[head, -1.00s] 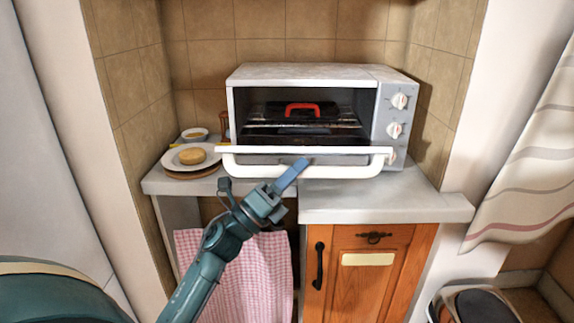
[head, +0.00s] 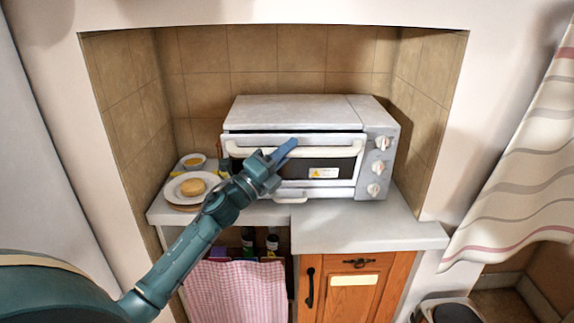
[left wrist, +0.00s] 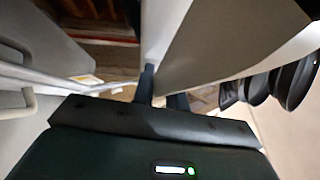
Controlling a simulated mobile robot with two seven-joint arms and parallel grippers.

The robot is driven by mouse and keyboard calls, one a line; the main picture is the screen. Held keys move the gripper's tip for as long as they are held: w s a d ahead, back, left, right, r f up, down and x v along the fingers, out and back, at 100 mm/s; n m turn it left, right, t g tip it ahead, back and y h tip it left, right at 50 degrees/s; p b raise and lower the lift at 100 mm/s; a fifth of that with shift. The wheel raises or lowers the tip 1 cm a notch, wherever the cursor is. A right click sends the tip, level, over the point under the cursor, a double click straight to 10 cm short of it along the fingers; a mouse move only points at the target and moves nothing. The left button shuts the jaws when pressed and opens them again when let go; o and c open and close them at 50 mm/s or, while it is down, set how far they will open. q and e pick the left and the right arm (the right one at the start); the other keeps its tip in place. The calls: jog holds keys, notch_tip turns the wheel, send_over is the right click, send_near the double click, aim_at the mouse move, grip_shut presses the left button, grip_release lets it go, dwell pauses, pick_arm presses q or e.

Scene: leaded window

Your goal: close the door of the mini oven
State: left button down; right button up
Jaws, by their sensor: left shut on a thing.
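The mini oven (head: 300,112) stands on the counter in the head view. Its door (head: 338,168) is swung up, almost upright against the front, with a dark gap along its top edge. The pale bar handle (head: 330,152) runs across the upper part of the door. My left gripper (head: 285,150) is at this handle, left of its middle, and is shut on it. The gripper hides part of the handle and door glass. In the left wrist view the fingers (left wrist: 163,88) show close up, and what lies between them is hard to make out. My right gripper is not in view.
A plate with a bun (head: 192,187) and a small bowl (head: 193,161) stand left of the oven. Tiled walls close in the niche at both sides. A checked towel (head: 237,293) hangs below. The counter (head: 375,228) at front right is clear.

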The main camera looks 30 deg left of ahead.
aim_at(286, 141)
pick_arm(q)
jog(key=shift+w+a+r+b, duration=0.1)
jog(key=shift+w+a+r, duration=0.15)
jog(key=shift+w, duration=0.2)
jog(key=shift+w+a+r+b, duration=0.1)
jog(key=shift+w+a+r, duration=0.15)
jog(key=shift+w, duration=0.25)
jog(key=shift+w+a+r+b, duration=0.1)
jog(key=shift+w+a+r, duration=0.05)
jog(key=shift+w+a, duration=0.25)
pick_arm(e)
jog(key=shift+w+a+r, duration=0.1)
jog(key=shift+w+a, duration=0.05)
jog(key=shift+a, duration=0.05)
pick_arm(q)
jog(key=shift+w, duration=0.1)
jog(key=c, duration=1.4)
grip_release()
jog(key=shift+f, duration=0.2)
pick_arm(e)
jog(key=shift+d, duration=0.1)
